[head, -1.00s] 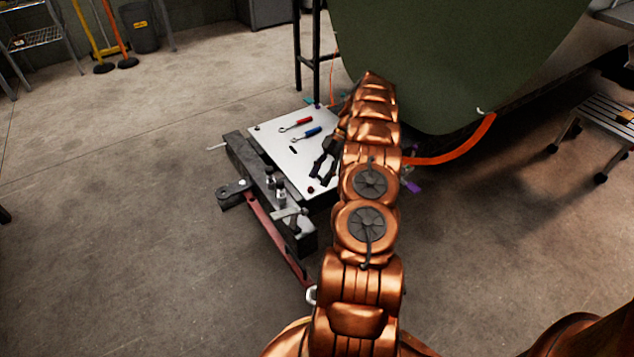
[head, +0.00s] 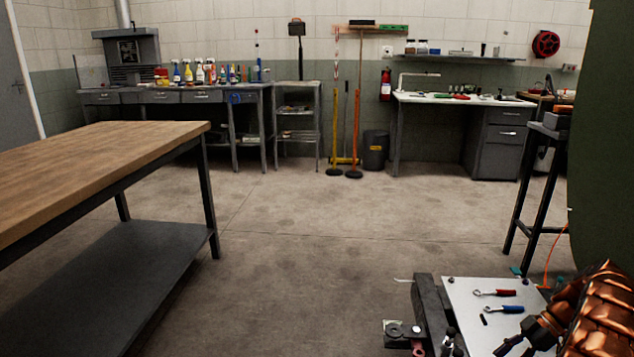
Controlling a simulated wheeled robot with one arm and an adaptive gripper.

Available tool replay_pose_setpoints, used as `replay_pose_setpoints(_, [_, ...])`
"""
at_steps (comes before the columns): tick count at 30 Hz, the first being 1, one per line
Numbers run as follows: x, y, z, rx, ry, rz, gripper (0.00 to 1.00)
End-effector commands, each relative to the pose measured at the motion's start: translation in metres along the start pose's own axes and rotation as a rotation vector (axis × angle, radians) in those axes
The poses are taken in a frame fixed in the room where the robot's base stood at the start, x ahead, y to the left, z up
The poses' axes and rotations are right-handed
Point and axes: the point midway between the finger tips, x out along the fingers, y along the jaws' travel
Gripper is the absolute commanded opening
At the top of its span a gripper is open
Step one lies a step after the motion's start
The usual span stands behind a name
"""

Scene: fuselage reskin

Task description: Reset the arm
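My arm shows as copper-coloured links (head: 598,315) at the lower right corner, mostly cut off by the frame edge. My black gripper (head: 514,350) reaches left from it, over the white top of a low cart (head: 462,296). Its two fingers are spread apart with nothing seen between them; the tips lie close to the bottom edge. A red-handled tool (head: 495,292) and a blue-handled tool (head: 503,309) lie on the white top, just beyond the gripper.
A green curved fuselage panel (head: 610,150) fills the right edge. A dark stand (head: 540,190) is beside it. A wooden workbench (head: 90,170) stands at left. Benches (head: 175,96) and a desk (head: 460,99) line the back wall. The middle floor (head: 300,240) is clear.

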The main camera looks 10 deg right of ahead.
Motion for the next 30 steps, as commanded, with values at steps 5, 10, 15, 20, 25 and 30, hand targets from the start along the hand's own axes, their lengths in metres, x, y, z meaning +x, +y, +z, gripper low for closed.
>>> replay_pose_setpoints(5, [-0.023,-0.009,-0.071,0.109,-0.059,-0.024,0.51])
replay_pose_setpoints(10, [-0.037,-0.023,-0.133,0.222,-0.119,-0.039,0.51])
replay_pose_setpoints(15, [-0.047,-0.041,-0.191,0.33,-0.182,-0.04,0.51])
replay_pose_setpoints(20, [-0.055,-0.064,-0.243,0.429,-0.241,-0.037,0.51])
replay_pose_setpoints(25, [-0.062,-0.092,-0.295,0.527,-0.305,-0.014,0.51])
replay_pose_setpoints(30, [-0.067,-0.125,-0.343,0.621,-0.366,0.012,0.51])
